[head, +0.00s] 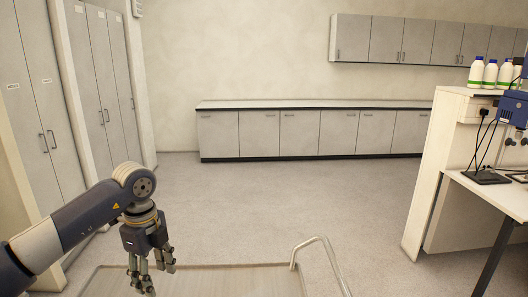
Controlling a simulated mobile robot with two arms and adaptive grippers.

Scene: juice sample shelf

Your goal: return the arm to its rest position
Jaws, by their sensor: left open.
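My left arm comes in from the left edge of the head view and bends down at the wrist. My left gripper (151,271) hangs below it with its fingers pointing down. The fingers are apart and hold nothing. The gripper shows in front of the left part of a flat beige tray-like surface (225,281) with a raised edge at the bottom. My right gripper does not show.
A bent metal handle (318,254) rises at the bottom, right of the gripper. Tall grey cabinets (103,80) line the left wall. A low counter (320,131) stands at the back. A bench (492,196) with bottles (475,74) above is at right. The middle floor is clear.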

